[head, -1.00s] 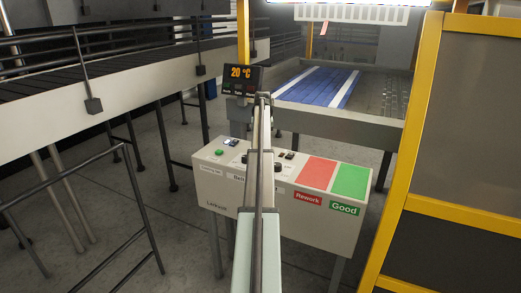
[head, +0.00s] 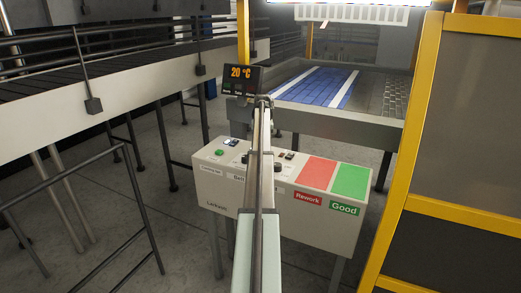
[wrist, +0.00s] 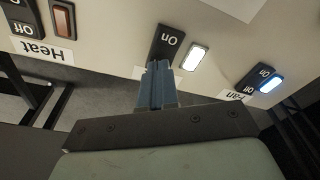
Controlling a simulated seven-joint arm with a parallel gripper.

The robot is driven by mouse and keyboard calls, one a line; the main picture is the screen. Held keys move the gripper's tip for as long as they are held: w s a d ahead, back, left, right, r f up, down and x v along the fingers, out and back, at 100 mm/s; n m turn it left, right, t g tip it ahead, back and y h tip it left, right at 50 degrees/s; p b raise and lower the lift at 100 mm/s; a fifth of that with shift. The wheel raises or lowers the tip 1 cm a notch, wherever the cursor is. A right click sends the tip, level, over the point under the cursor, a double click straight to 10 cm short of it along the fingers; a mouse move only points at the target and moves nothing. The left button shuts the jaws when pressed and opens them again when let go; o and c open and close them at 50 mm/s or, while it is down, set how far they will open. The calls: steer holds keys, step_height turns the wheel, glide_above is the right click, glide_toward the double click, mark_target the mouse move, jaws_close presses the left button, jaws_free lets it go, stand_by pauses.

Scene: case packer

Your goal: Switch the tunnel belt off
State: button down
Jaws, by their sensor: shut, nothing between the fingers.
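In the wrist view, a black rocker switch (wrist: 165,45) shows "On", with a lit white lamp (wrist: 194,58) beside it. My gripper (wrist: 157,72) is shut and empty, its fingertips over the lower part of this switch. They hide its other half and most of its label, so I cannot read its name or tell whether they touch. In the head view, my arm covers the middle of the white control box (head: 225,185). A blue belt (head: 312,88) with white strips lies behind the box, under the lit tunnel.
In the wrist view, the Heat switch (wrist: 22,14) has a dark reddish lamp (wrist: 63,19); the Fan switch (wrist: 254,78) has a lit blue-white lamp (wrist: 271,84). A display (head: 242,79) reads 20 °C. Red Rework (head: 318,172) and green Good (head: 351,181) areas lie right. A yellow-framed guard (head: 412,150) stands right.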

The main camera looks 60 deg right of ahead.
steer(key=shift+f, duration=0.15)
stand_by(0.3)
steer(key=shift+r, duration=3.5)
